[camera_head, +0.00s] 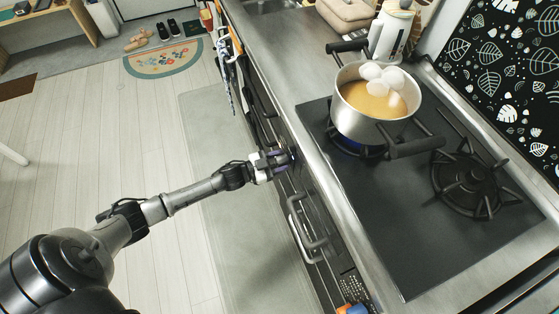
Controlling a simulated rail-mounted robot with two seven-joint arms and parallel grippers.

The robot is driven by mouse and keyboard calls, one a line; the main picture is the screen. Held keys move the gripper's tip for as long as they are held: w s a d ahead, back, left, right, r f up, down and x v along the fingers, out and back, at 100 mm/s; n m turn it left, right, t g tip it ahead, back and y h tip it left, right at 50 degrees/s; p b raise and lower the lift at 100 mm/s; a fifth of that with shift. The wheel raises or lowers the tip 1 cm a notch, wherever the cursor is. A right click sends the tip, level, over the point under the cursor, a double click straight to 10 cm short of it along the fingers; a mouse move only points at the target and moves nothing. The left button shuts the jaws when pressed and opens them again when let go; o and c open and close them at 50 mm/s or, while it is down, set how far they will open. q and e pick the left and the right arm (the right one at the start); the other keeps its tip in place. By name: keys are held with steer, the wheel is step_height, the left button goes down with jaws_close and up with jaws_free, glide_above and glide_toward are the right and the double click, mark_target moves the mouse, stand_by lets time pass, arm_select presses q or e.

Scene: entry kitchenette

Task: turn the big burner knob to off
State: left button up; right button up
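My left gripper (280,158) is at the front panel of the stove counter, level with the lit burner. Its fingertips are at or very close to the panel, and I cannot tell whether they are open or shut. The big burner knob cannot be made out; the gripper may be hiding it. A steel pot (347,118) with two dark handles stands on the burner, holding yellowish liquid with white lumps and vapour over it. A blue flame (349,145) shows under the pot. My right gripper is not in view.
The dark hob (385,220) has a second, empty burner (467,185) on the right. A curved grey handle (312,235) sticks out of the front below the gripper. Towels (226,65) hang farther along. The floor in front is clear.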

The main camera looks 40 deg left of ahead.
arm_select(q)
steer(key=c, duration=0.5)
steer(key=m, duration=0.2)
steer(key=shift+m, duration=2.1)
steer(key=o, duration=1)
steer(key=shift+c, duration=0.2)
